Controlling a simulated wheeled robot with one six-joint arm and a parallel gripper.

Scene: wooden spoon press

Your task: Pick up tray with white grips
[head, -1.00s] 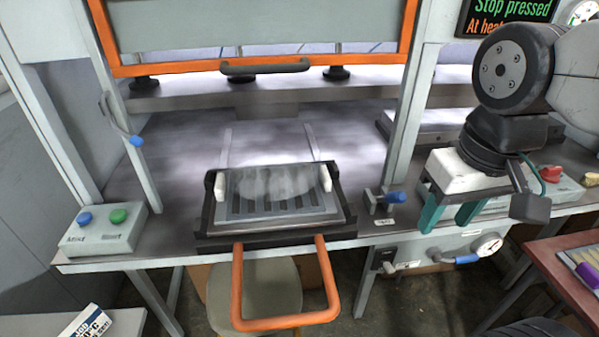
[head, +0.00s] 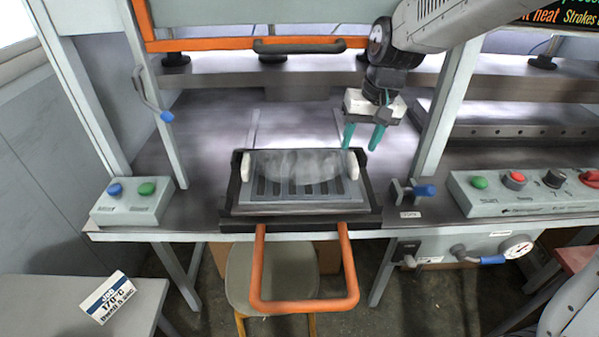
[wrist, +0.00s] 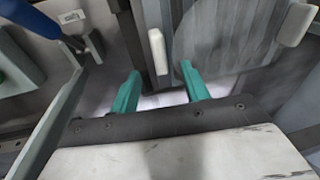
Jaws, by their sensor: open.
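The tray (head: 262,204) is a flat grey slotted plate with a cloudy, translucent sheet on it. It sits in a dark frame on the press bench, with a white grip (head: 245,167) at its left end and another white grip (head: 353,165) at its right end. My gripper (head: 362,148) is open and empty, with teal fingers above and just behind the right grip. In the wrist view the gripper (wrist: 160,90) points toward the near white grip (wrist: 158,52), which lies between and beyond the fingertips. The other white grip (wrist: 296,25) shows at upper right.
An orange handle (head: 305,304) sticks out below the dark frame, over a stool. A post (head: 437,125) and a blue-handled clamp (head: 413,192) stand right of the tray. Button boxes (head: 130,204) (head: 520,194) flank it.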

